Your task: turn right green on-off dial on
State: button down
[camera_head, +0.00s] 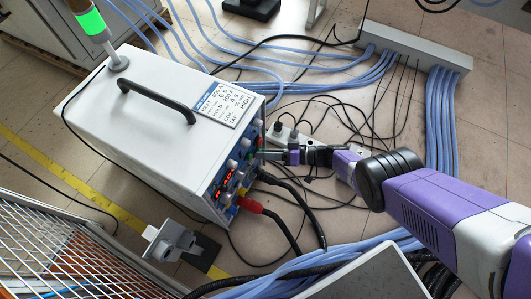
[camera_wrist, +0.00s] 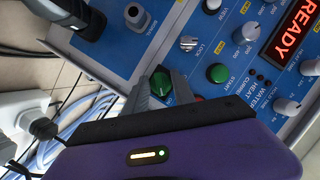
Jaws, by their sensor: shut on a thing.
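The induction heater (camera_head: 160,130) is a white box with a blue control panel (camera_head: 238,172) facing right. In the wrist view a green dial (camera_wrist: 162,80) with an "ON" mark beside it sits on the blue panel. My gripper (camera_head: 264,154) reaches the panel from the right in the head view. In the wrist view its two fingers (camera_wrist: 160,88) stand on either side of the green dial, shut on it. Part of the dial is hidden by the fingers. Another green knob (camera_wrist: 217,72), by the "START" label, is just to the right, clear of the fingers.
A silver key switch (camera_wrist: 188,43), white knobs (camera_wrist: 285,106) and a red "READY" display (camera_wrist: 297,25) are close by. Black cables (camera_head: 290,190) and a red plug (camera_head: 250,205) leave the panel below my gripper. Blue hoses (camera_head: 330,75) cover the floor behind.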

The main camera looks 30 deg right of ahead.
jog(key=c, duration=1.1)
grip_release()
jog(key=shift+o, duration=0.2)
jog(key=p+v, duration=0.2)
jog(key=v, duration=0.5)
jog(key=shift+s+d, duration=0.2)
jog(key=shift+d, duration=0.05)
jog(key=shift+r, duration=0.1)
